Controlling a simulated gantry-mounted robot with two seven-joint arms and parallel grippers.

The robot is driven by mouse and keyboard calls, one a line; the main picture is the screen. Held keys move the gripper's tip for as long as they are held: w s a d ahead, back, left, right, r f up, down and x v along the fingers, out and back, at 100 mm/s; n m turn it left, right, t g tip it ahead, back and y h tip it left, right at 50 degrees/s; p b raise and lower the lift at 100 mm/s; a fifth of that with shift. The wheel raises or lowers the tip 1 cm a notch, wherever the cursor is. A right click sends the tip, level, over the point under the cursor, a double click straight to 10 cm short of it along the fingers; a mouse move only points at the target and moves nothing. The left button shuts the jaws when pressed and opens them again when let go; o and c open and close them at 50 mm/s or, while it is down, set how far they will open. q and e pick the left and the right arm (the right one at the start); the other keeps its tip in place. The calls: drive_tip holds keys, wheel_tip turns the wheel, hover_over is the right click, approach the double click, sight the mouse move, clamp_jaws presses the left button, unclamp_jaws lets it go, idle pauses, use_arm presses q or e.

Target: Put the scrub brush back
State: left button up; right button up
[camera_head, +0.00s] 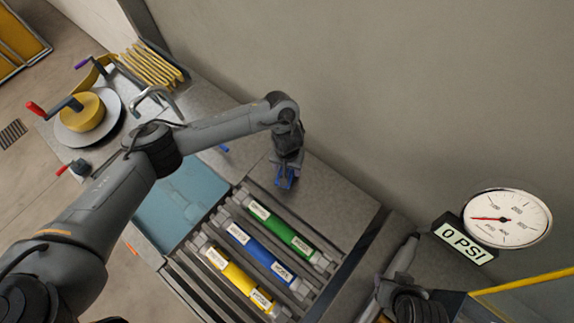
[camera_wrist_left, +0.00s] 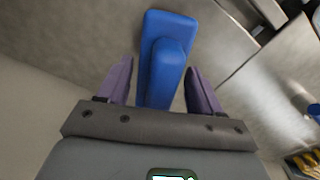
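My left gripper (camera_head: 286,180) points down over the grey counter at the back, near the wall. In the left wrist view, a blue scrub brush (camera_wrist_left: 168,62) with a flat block and raised handle lies between the two purple fingers of my left gripper (camera_wrist_left: 160,85). The fingers are apart, with a gap showing between the left finger and the brush; the right finger is close to it. In the head view the brush is hard to tell from the blue fingertips. My right gripper does not show.
A rack holds green (camera_head: 288,234), blue (camera_head: 262,256) and yellow (camera_head: 238,282) labelled tubes. A light-blue panel (camera_head: 180,205) lies left of it. A gauge (camera_head: 507,218) and a "0 PSI" display (camera_head: 463,243) stand at right. A crank wheel (camera_head: 88,112) is at left.

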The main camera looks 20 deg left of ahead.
use_arm(q)
drive_tip(key=shift+o, duration=0.6)
drive_tip(key=shift+r, duration=0.15)
